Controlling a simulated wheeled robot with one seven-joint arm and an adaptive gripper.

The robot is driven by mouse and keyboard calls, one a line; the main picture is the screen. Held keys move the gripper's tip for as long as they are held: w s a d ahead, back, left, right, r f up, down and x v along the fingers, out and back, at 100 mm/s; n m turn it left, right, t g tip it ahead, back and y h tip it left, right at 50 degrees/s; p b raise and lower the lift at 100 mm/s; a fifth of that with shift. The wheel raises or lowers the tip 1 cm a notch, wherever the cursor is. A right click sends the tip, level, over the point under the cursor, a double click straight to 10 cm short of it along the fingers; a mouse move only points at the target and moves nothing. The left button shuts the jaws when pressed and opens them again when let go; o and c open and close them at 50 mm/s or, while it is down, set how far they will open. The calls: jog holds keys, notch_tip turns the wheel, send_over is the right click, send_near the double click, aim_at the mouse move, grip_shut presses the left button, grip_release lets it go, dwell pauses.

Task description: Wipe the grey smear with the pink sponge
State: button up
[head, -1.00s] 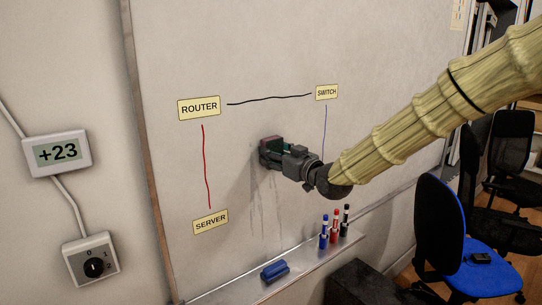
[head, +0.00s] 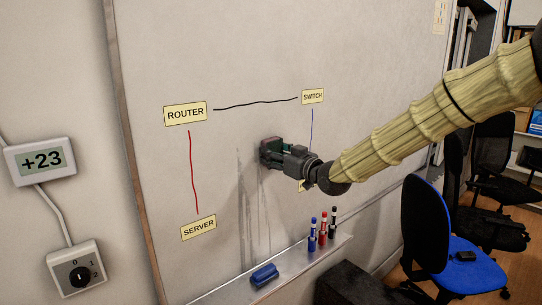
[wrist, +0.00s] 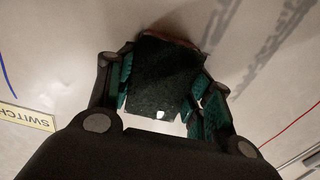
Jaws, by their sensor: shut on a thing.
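My gripper (head: 270,150) is at the whiteboard, between the red and blue lines. It is shut on the sponge (wrist: 165,75), which shows a dark green face and a reddish-pink edge along the board side. In the head view the sponge (head: 270,141) is mostly hidden by the fingers. The sponge is at the board surface; I cannot tell how firmly it touches. The grey smear (head: 241,200) shows as faint vertical streaks left of and below my gripper. Dark grey bands lie beside the sponge in the wrist view; I cannot tell smear from shadow there.
The whiteboard (head: 230,50) carries ROUTER (head: 185,113), SERVER (head: 198,228) and SWITCH (head: 313,96) labels. Another label is partly hidden behind my gripper. The tray below holds a blue eraser (head: 264,275) and upright markers (head: 322,232). A blue chair (head: 430,230) stands right.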

aim_at(244, 158)
jog(key=shift+w+d, duration=0.75)
jog(key=shift+d, duration=0.3)
jog(key=shift+w+f, duration=0.15)
jog(key=shift+s+a+b, duration=0.8)
jog(key=shift+s+a, duration=0.35)
jog(key=shift+a, duration=0.45)
jog(key=shift+s+a+b, duration=0.75)
jog(key=shift+s+a, duration=0.45)
jog(key=shift+a, duration=0.35)
jog(key=shift+s+a+b, duration=0.8)
jog(key=shift+s+a, duration=0.35)
jog(key=shift+a, duration=0.45)
jog(key=shift+d, duration=0.15)
jog(key=shift+s+d, duration=0.35)
jog(key=shift+s, duration=0.2)
jog(key=shift+b+v, duration=0.35)
jog(key=shift+v, duration=1.95)
jog(key=shift+s, duration=0.1)
